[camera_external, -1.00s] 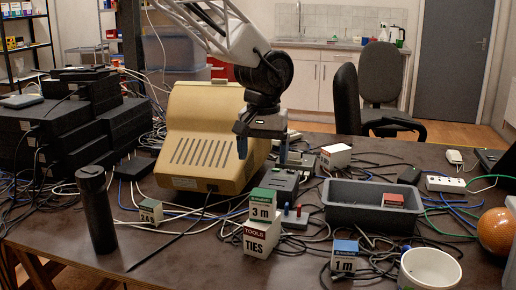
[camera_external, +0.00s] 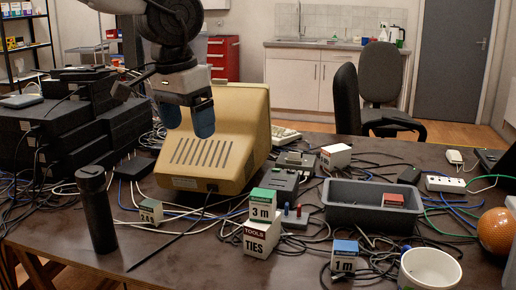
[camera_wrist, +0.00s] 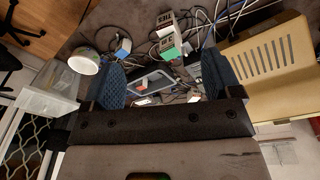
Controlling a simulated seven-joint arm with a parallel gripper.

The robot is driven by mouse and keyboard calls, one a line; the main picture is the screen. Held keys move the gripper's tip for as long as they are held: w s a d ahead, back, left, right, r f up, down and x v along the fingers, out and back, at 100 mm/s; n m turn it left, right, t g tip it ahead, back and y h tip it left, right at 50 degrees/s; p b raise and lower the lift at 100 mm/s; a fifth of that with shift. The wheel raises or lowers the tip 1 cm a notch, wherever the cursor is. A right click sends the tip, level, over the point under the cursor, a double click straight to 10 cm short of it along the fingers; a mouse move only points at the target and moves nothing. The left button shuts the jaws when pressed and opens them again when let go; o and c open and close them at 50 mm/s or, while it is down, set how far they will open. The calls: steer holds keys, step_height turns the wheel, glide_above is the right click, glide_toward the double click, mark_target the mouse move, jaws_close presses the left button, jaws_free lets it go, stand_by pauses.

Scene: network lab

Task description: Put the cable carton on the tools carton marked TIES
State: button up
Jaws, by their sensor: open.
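The tools carton marked TIES (camera_external: 257,243) stands upright near the front middle of the table. A green-topped carton marked 3 m (camera_external: 263,208) is at its upper back edge; I cannot tell for sure whether it rests on it or stands just behind. Both show at the top of the wrist view, the TIES carton (camera_wrist: 165,18) and the green top (camera_wrist: 171,46). A blue-topped carton marked 1 m (camera_external: 344,258) stands to the right. My gripper (camera_external: 188,119) is open and empty, high in front of the beige monitor, left of these cartons. Its fingers (camera_wrist: 164,80) are spread in the wrist view.
A grey tray (camera_external: 345,213) holds a red-topped carton (camera_external: 393,200). A white bowl (camera_external: 430,270), an orange ball (camera_external: 496,231) and a black cylinder (camera_external: 97,212) stand around. The beige monitor (camera_external: 232,150) is bulky. A small carton (camera_external: 151,212) stands left. Cables cover much of the table.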

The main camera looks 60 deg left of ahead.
steer(key=s+d+m, duration=0.1)
steer(key=s+m, duration=0.1)
steer(key=s, duration=0.6)
steer(key=s+d+r+m+t, duration=0.1)
steer(key=s+m, duration=0.1)
steer(key=s, duration=0.5)
steer(key=shift+s+d+r, duration=0.25)
steer(key=shift+s+d, duration=0.05)
steer(key=shift+s, duration=0.1)
